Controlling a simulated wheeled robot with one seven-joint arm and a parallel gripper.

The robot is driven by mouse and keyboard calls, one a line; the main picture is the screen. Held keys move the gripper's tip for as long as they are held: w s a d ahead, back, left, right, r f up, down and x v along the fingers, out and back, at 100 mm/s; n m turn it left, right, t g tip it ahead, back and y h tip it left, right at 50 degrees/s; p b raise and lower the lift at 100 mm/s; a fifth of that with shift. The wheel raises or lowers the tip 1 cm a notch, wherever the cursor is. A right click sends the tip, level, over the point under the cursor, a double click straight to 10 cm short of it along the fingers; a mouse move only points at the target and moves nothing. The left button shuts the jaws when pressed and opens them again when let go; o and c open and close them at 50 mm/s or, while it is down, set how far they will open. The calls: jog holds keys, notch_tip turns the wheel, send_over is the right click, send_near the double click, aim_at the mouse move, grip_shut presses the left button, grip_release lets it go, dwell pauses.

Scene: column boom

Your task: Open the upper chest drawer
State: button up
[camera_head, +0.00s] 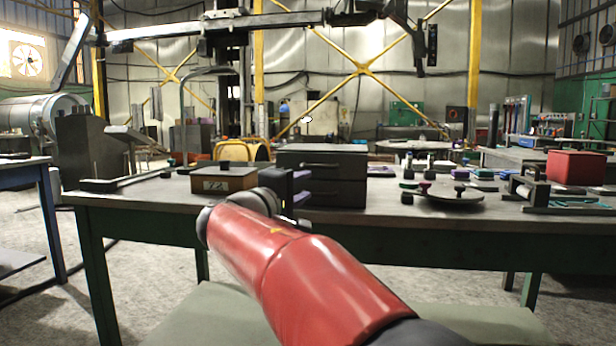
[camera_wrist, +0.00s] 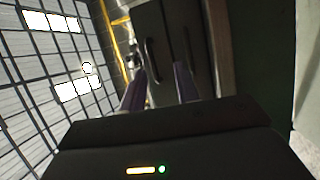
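The dark grey chest (camera_head: 350,150) stands on the workbench with two drawers, one above the other. Its upper drawer (camera_head: 345,170) looks shut and has a dark bar handle (camera_head: 320,165). The lower drawer (camera_head: 345,194) is partly behind my gripper. My gripper (camera_head: 301,187) is in front of the chest's left part, its purple fingers one above the other. In the wrist view, turned sideways, the fingers of my gripper (camera_wrist: 159,88) are apart and empty. The upper handle (camera_wrist: 150,60) shows beyond them, within the gap in the picture; contact is not visible.
A wooden box (camera_head: 224,180) with a dark knob stands left of the chest, close to my arm. A round plate (camera_head: 450,194) and several small knobbed pieces lie to the right. A red box (camera_head: 575,167) is farther right. The workbench (camera_head: 150,200) front edge lies below my gripper.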

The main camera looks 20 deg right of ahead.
aim_at(318, 168)
jog(key=shift+h, duration=0.4)
jog(key=x, duration=0.2)
jog(key=r+p+x, duration=0.1)
jog(key=x, duration=0.2)
jog(key=w+a+x, duration=0.1)
jog(key=x, duration=0.2)
jog(key=shift+w+d+r, duration=0.1)
jog(key=shift+r, duration=0.1)
grip_shut()
